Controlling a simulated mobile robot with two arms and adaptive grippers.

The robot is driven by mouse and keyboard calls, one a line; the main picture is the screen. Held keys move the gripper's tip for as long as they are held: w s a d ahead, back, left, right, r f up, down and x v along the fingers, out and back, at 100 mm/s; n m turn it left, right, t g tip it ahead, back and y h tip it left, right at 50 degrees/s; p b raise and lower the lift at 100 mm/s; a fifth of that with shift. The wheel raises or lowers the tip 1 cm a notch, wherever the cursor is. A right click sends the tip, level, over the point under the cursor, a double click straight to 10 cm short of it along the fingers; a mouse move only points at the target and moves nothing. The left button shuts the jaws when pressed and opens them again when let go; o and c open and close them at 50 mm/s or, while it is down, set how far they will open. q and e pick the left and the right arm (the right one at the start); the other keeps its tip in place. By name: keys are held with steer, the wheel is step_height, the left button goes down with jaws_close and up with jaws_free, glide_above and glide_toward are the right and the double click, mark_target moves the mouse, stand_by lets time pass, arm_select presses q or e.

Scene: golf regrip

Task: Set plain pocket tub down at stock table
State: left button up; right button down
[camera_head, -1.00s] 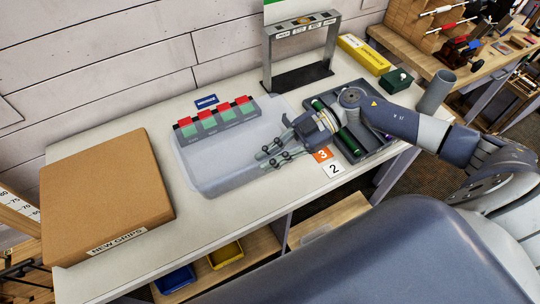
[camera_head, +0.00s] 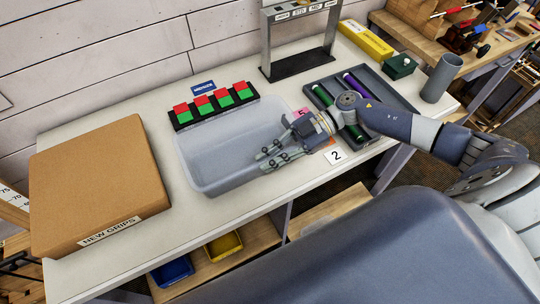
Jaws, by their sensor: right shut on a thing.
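The plain pocket tub (camera_head: 215,172) is a translucent grey, shallow open container at the middle of the white stock table (camera_head: 232,206). It looks level and empty; whether its base touches the tabletop is hard to tell. My right gripper (camera_head: 266,161) reaches in from the right and is shut on the tub at its right front side. Its fingers and hand hide part of that wall and rim. My left gripper is not in view.
A strip of red and green blocks (camera_head: 217,105) stands just behind the tub. A brown NEW GRIPS box (camera_head: 100,180) is left. A grey tray (camera_head: 378,82) with green and purple grips lies right, near card 2 (camera_head: 335,156). A dark-based stand (camera_head: 298,66) is behind.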

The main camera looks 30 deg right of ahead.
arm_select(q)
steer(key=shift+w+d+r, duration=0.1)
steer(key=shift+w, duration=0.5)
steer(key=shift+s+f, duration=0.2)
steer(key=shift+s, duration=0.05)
arm_select(e)
steer(key=shift+f, duration=0.35)
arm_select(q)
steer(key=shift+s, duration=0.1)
arm_select(e)
steer(key=c, duration=1.6)
jaws_free()
steer(key=shift+o, duration=0.2)
steer(key=v, duration=1.2)
